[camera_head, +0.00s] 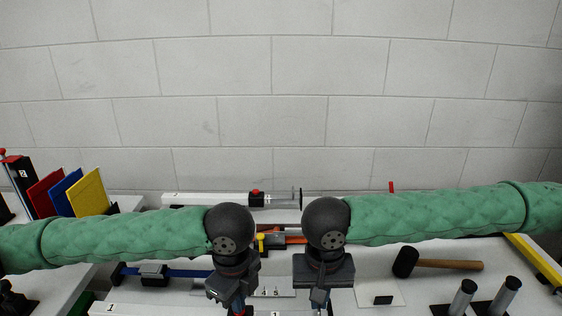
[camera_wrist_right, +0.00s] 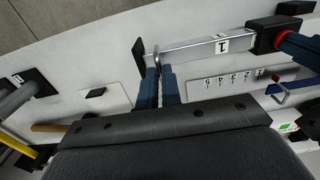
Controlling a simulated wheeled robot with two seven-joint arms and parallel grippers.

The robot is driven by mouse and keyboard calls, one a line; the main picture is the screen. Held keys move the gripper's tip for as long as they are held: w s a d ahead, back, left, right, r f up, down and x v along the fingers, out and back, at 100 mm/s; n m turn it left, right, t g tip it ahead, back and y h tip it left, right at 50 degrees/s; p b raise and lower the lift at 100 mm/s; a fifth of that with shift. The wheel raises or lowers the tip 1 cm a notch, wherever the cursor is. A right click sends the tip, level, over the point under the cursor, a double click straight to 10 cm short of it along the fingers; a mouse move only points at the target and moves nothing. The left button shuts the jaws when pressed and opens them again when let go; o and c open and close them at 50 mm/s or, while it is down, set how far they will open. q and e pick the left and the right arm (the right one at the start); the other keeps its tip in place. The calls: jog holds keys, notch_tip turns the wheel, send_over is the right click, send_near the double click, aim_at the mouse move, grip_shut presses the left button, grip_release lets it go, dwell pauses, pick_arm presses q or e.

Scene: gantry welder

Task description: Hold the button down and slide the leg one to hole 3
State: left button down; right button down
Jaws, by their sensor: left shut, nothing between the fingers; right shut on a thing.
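Leg one is the pale metal bar with a "1" label (camera_wrist_right: 222,43), seen in the right wrist view. It runs between a black end plate (camera_wrist_right: 140,60) and a black block (camera_wrist_right: 272,32). My right gripper (camera_wrist_right: 157,72) is shut on the thin metal hoop (camera_wrist_right: 156,55) near the end plate; it also shows in the head view (camera_head: 320,307). The red button (camera_wrist_right: 289,37) is on the black block. My left gripper (camera_head: 238,308) is shut and empty, its blue fingers (camera_wrist_right: 300,47) against the button. A numbered strip (camera_wrist_right: 232,82) lies beside the bar; hole 3 itself is not clear.
A second bar with a red button (camera_head: 256,196) lies at the back. A black-headed mallet (camera_head: 440,264) and two metal cylinders (camera_head: 462,297) are at the right. Coloured plates (camera_head: 88,194) stand at the left. A blue bar clamp (camera_head: 190,273) lies behind my left gripper.

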jog(key=shift+d, duration=2.65)
pick_arm(q)
jog(key=shift+r, duration=3.05)
notch_tip(320, 180, up, 12)
